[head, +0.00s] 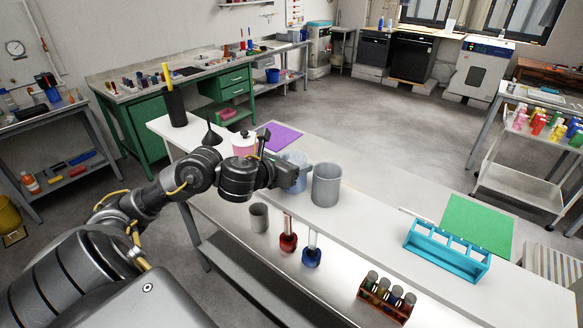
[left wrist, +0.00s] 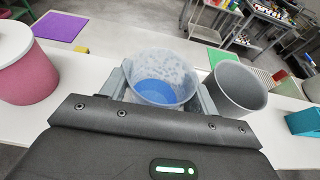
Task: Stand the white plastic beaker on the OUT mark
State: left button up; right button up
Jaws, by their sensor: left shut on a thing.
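My left gripper (head: 294,178) is shut on a translucent whitish plastic beaker (left wrist: 165,72), with a finger on each side of it. The beaker is upright with its mouth open and looks blue inside at the bottom. In the head view the beaker (head: 295,157) is partly hidden behind the gripper. I cannot tell whether its base touches the bench. No lettering OUT is readable. A purple square (head: 279,137) lies on the bench behind the gripper, and a green square (head: 477,223) lies at the right. My right gripper is not in view.
A grey cylinder (head: 326,186) stands close right of the beaker. A pink container with a white lid (head: 244,145) and a black holder (head: 175,107) stand left. A small grey cup (head: 259,217), red and blue flasks, and a turquoise rack (head: 446,252) are nearer. Bench is clear between cylinder and green square.

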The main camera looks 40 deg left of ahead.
pick_arm(q)
jog(key=shift+w+r+p, duration=0.1)
jog(key=shift+r+p, duration=0.35)
jog(key=shift+r, duration=0.3)
notch_tip(320, 180, up, 8)
jog(key=p, duration=0.5)
jog(key=shift+r, duration=0.15)
